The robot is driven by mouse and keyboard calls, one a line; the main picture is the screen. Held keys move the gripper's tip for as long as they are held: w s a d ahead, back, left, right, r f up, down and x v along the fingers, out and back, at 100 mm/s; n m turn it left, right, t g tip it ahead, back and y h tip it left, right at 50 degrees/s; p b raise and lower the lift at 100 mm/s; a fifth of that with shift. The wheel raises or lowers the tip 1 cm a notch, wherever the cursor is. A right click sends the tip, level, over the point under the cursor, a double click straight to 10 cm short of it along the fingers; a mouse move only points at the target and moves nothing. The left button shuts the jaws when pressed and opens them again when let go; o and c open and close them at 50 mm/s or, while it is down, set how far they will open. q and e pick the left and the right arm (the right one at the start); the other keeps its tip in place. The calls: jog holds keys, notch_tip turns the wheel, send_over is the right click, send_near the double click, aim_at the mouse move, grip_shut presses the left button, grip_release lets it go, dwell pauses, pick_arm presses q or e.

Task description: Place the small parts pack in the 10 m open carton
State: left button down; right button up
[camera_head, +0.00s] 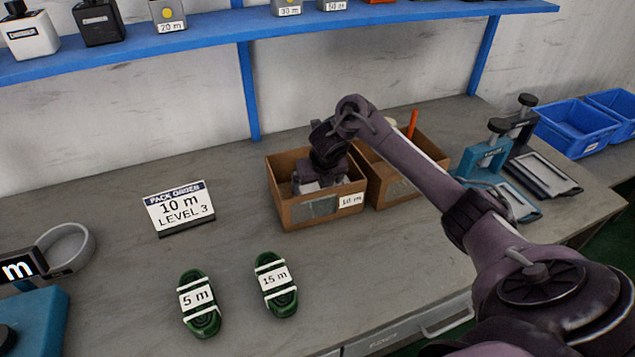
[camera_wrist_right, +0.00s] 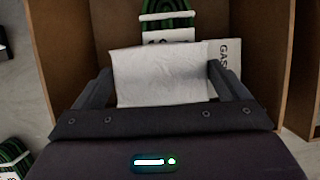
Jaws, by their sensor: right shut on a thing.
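The 10 m open carton (camera_head: 290,212) is a brown box in the middle of the bench, with a "10 m" label on its front. My right gripper (camera_head: 318,186) reaches down inside it. In the right wrist view my right gripper (camera_wrist_right: 165,85) is shut on a white pack, the small parts pack (camera_wrist_right: 160,77). Behind the pack in that view lie a green coil (camera_wrist_right: 167,22) with a white label and a white card (camera_wrist_right: 225,55) reading "GAS", both within the carton walls. Whether the pack touches the carton floor I cannot tell. My left gripper is out of view.
A second open carton (camera_head: 425,190) stands right beside the first, an orange item sticking up. Green coils marked 5 m (camera_head: 199,305) and 15 m (camera_head: 275,284) lie in front. A pack order sign (camera_head: 180,208) stands left. Teal and black presses (camera_head: 485,160) stand right.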

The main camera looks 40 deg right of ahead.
jog(key=shift+f, duration=0.3)
jog(key=o, duration=0.7)
jog(key=shift+r, duration=0.1)
jog(key=shift+r, duration=0.35)
jog(key=p+v, duration=0.7)
jog(key=v, duration=0.4)
jog(key=shift+s+r, duration=0.25)
jog(key=shift+r, duration=0.05)
jog(key=shift+a, duration=0.1)
